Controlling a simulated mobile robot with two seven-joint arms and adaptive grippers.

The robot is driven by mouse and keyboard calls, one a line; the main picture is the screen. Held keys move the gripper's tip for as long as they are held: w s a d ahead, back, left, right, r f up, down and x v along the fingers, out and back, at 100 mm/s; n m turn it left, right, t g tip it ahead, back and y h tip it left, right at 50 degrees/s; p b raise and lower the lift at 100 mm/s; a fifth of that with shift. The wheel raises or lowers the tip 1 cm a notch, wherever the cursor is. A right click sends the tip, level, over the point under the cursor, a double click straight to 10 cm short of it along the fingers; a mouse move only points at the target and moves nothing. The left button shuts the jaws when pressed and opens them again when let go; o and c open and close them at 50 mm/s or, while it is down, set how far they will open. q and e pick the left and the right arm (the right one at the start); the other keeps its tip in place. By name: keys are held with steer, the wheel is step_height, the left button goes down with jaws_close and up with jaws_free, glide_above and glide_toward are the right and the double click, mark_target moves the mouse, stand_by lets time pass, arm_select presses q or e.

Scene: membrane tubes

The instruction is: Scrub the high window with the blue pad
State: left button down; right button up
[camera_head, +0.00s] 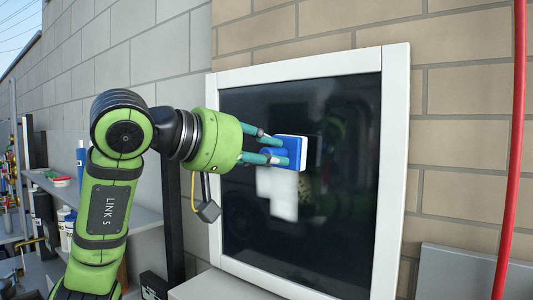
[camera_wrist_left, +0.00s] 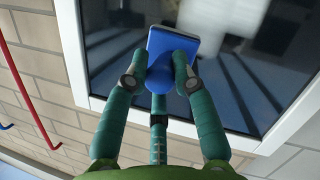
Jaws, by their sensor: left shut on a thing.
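The high window (camera_head: 345,210) is a dark, reflective pane in a white frame on the brick wall. My left gripper (camera_head: 270,149) is shut on the blue pad (camera_head: 291,153), which has a blue back and a white face. The pad is in front of the upper middle of the pane, its white face toward the glass; I cannot tell whether it touches. A whitish patch (camera_head: 278,192) shows on the pane below the pad. In the left wrist view the fingers grip the pad's blue knob (camera_wrist_left: 162,78), with the window frame (camera_wrist_left: 75,45) around it. My right gripper is not in view.
A red vertical pipe (camera_head: 513,150) runs along the right side. A shelf (camera_head: 140,216) with bottles (camera_head: 81,160) is at the left. A grey ledge (camera_head: 222,287) lies below the window, and a grey panel (camera_head: 460,275) stands at lower right.

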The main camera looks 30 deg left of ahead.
arm_select(q)
steer(key=shift+w+d+p, duration=0.1)
steer(key=shift+w+p, duration=0.35)
steer(key=shift+w, duration=0.5)
steer(key=shift+p, duration=0.3)
stand_by(1.3)
steer(key=shift+f, duration=0.1)
stand_by(0.8)
steer(key=shift+f+b, duration=1.2)
steer(key=shift+f, duration=0.15)
steer(key=shift+f, duration=0.15)
steer(key=shift+f+b, duration=1.15)
steer(key=shift+f, duration=0.15)
steer(key=shift+f, duration=0.1)
steer(key=shift+f+b, duration=1.15)
steer(key=shift+f, duration=0.15)
steer(key=shift+f, duration=0.15)
